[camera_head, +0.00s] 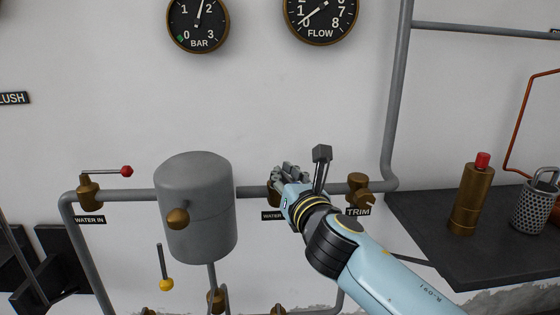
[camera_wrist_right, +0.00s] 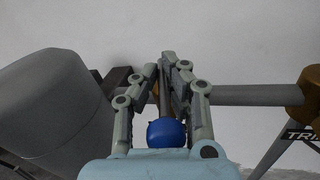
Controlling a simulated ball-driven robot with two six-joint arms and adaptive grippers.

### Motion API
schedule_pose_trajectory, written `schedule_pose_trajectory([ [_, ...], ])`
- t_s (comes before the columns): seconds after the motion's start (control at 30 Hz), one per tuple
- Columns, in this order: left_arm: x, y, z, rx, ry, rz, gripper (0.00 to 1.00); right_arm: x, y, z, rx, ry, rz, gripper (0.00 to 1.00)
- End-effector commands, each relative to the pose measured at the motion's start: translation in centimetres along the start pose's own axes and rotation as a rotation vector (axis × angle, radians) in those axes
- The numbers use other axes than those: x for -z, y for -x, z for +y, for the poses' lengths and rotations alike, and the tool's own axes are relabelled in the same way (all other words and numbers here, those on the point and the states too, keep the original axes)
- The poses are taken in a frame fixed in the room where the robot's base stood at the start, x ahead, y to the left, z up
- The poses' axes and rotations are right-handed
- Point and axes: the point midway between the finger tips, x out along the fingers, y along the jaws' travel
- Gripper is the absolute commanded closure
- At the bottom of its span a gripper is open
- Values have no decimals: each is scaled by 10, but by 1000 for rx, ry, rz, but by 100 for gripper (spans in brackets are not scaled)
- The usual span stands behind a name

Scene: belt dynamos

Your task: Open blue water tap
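The blue knob (camera_wrist_right: 166,132) of the water tap shows in the right wrist view, with a dark lever rod running from it away between my fingers. My right gripper (camera_wrist_right: 160,72) has its fingers drawn in close on both sides of this rod, and the knob sits between them near the palm. In the head view my right gripper (camera_head: 288,172) hides the blue knob and most of the brass tap body (camera_head: 271,196) on the pipe. A partly covered label (camera_head: 271,216) reads "WATER". My left gripper is not in view.
A grey tank (camera_head: 195,215) stands left of my gripper, and a brass TRIM valve (camera_head: 358,187) is close on the right. A red-knobbed WATER IN lever (camera_head: 105,171) and yellow-knobbed lever (camera_head: 163,268) are farther left. A dark shelf (camera_head: 425,228) holds a brass bottle (camera_head: 471,200).

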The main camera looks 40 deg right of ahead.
Motion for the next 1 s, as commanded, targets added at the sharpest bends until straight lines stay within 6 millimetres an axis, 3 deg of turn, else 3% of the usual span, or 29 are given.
schedule_pose_trajectory([
  [0.03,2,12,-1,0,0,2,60,-5,0,-4,-41,9,11,100],
  [0.13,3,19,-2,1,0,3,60,-5,0,-8,-134,8,29,100],
  [0.37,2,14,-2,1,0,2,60,-1,-3,-18,-349,8,70,100],
  [0.8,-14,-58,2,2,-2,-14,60,4,-8,-26,-720,4,146,100],
  [1.0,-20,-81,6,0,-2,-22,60,2,-9,-26,-830,2,169,100],
])
